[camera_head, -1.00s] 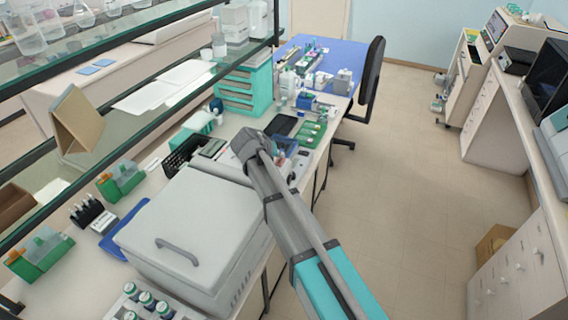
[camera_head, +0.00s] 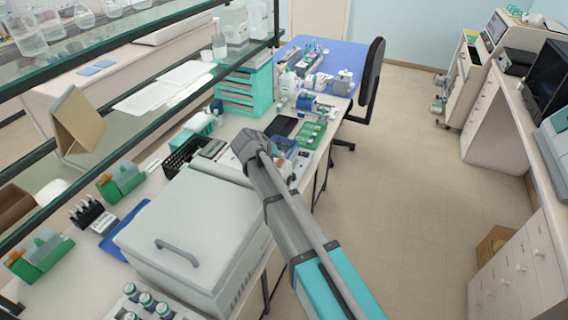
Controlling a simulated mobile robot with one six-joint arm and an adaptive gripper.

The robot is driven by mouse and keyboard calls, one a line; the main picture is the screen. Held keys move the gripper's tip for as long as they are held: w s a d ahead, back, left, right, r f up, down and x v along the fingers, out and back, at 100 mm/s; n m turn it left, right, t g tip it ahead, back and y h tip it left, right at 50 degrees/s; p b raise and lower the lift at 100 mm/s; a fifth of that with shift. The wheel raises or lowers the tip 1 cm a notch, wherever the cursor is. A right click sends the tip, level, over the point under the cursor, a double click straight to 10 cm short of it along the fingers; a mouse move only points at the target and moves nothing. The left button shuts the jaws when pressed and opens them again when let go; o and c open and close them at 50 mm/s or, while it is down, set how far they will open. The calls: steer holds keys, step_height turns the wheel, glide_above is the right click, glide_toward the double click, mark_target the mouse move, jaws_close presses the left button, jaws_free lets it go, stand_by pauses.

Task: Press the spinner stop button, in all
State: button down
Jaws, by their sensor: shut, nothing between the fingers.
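My arm (camera_head: 290,225) reaches from the lower right over the bench, and its grey wrist end (camera_head: 250,145) is above a pale bench device (camera_head: 224,168). My gripper's fingers are hidden behind the wrist and arm. The pale device is partly covered by the arm, with a small blue, clear-looking part (camera_head: 285,146) beside the wrist. I cannot tell for certain whether this device is the spinner. No stop button can be made out, and contact with one cannot be seen.
A large white lidded box (camera_head: 195,225) with a grey handle stands in front of the device. A black rack (camera_head: 186,157), a teal drawer unit (camera_head: 243,92) and a green tray (camera_head: 312,134) are nearby. Glass shelves overhang the left.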

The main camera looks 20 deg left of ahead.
mark_target(280, 162)
steer(key=shift+f+b, duration=0.75)
stand_by(1.1)
steer(key=shift+r, duration=0.2)
steer(key=shift+r+p, duration=0.6)
steer(key=shift+p, duration=0.2)
steer(key=shift+r, duration=0.1)
steer(key=shift+r+p, duration=2.4)
steer(key=shift+p, duration=0.1)
steer(key=shift+w, duration=0.1)
